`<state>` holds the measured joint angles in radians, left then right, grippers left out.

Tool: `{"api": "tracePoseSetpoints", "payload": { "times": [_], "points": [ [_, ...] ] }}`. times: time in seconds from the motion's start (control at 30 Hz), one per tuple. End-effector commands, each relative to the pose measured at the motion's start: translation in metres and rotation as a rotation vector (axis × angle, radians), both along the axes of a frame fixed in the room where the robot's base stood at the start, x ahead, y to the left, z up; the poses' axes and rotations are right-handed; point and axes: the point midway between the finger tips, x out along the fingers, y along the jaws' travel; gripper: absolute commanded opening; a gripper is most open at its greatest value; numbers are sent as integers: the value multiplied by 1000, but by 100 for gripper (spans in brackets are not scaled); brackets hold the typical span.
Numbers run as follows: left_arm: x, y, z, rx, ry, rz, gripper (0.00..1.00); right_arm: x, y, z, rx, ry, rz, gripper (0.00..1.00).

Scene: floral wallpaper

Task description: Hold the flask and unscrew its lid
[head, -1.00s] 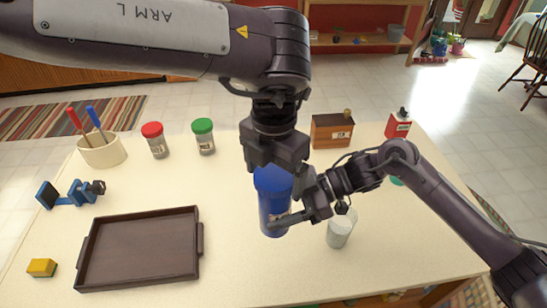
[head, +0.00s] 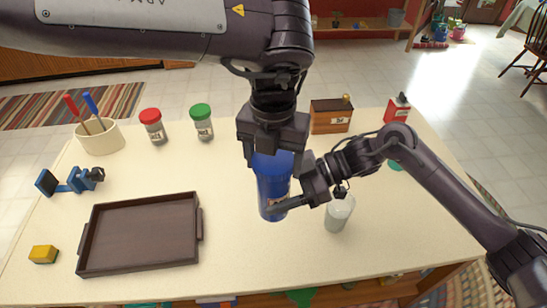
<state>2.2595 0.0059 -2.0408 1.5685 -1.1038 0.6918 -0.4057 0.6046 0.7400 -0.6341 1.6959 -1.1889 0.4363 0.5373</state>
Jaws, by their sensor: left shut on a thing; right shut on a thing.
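The blue flask (head: 272,194) stands upright on the table near the middle of the head view. My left gripper (head: 272,153) comes down from above and is shut on the flask's blue lid (head: 270,163) at its top. My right gripper (head: 284,203) comes in from the right and is shut on the flask's body, low on its side. The lid is partly hidden by the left gripper. I cannot tell how far the lid is turned.
A glass jar (head: 339,213) stands close to the flask, below my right arm. A dark tray (head: 140,235) lies at left. Shakers with a red lid (head: 153,126) and a green lid (head: 202,122), a wooden box (head: 331,116) and a red can (head: 397,109) stand at the back.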

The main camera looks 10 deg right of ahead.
Motion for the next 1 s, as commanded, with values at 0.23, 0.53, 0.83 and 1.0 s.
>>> {"api": "tracePoseSetpoints", "payload": {
  "times": [0.23, 0.53, 0.83, 1.0],
  "points": [
    [1, 3, -1, 4, 0, 660, 42, -1, -1, 0, -1, 0, 4, 0],
    [0, 3, 1, 7, -7, 1369, 42, -1, -1, 0, -2, 0, 2, 0],
    [-1, 1, 1, 6, -8, 2030, 42, 0, -1, -1, -3, 0, 1, 0],
    [-1, -1, 2, 5, -6, 2406, 42, 0, -1, -1, -3, 1, 0, 0]
  ]
}}
